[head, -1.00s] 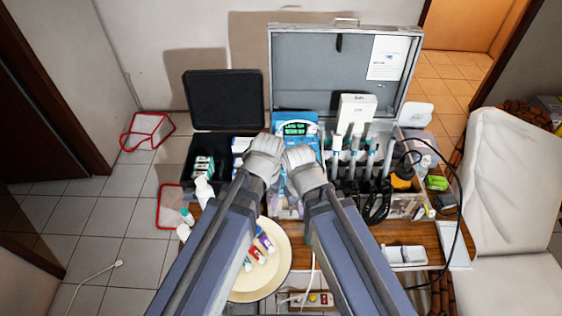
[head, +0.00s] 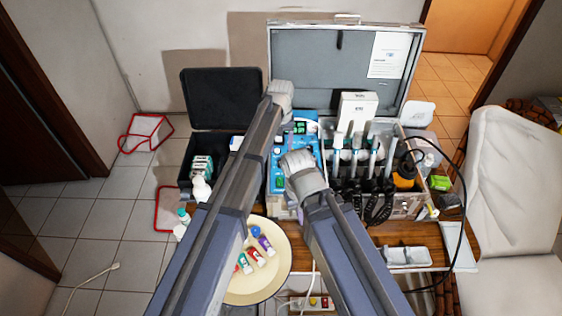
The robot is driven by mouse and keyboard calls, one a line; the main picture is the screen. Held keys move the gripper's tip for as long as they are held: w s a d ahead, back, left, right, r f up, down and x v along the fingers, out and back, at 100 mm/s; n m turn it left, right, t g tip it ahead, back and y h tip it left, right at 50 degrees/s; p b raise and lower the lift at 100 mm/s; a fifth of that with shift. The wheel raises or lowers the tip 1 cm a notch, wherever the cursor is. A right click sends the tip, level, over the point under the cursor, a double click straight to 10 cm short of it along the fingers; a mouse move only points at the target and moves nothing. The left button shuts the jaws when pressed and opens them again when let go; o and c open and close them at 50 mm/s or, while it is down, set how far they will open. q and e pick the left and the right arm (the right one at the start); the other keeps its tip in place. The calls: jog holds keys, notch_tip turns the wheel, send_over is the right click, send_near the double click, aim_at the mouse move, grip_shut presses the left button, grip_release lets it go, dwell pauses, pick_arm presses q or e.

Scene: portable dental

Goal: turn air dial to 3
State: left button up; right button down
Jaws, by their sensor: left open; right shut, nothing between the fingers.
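The blue control unit (head: 278,172) sits in the left part of the open silver case, with a small lit green display (head: 300,128) near its top. Small knobs show on its face, but I cannot tell which is the air dial or what it reads. My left gripper (head: 284,88) is open, high over the back of the unit in front of the case lid; its fingers are mostly hidden by its own hand. My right gripper (head: 296,157) is shut and empty over the lower middle of the unit, covering part of its face. I cannot tell if it touches.
Handpieces (head: 357,155) with coiled black cords stand right of the unit, below a white box (head: 357,108). A black case (head: 222,98) stands open at left. A round cream tray (head: 275,277) holds small tubes in front. A white tray (head: 408,257) lies front right.

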pick_arm(q)
notch_tip(320, 180, down, 8)
jog(key=b, duration=0.8)
jog(key=shift+r, duration=0.1)
jog(key=shift+c, duration=0.4)
grip_shut()
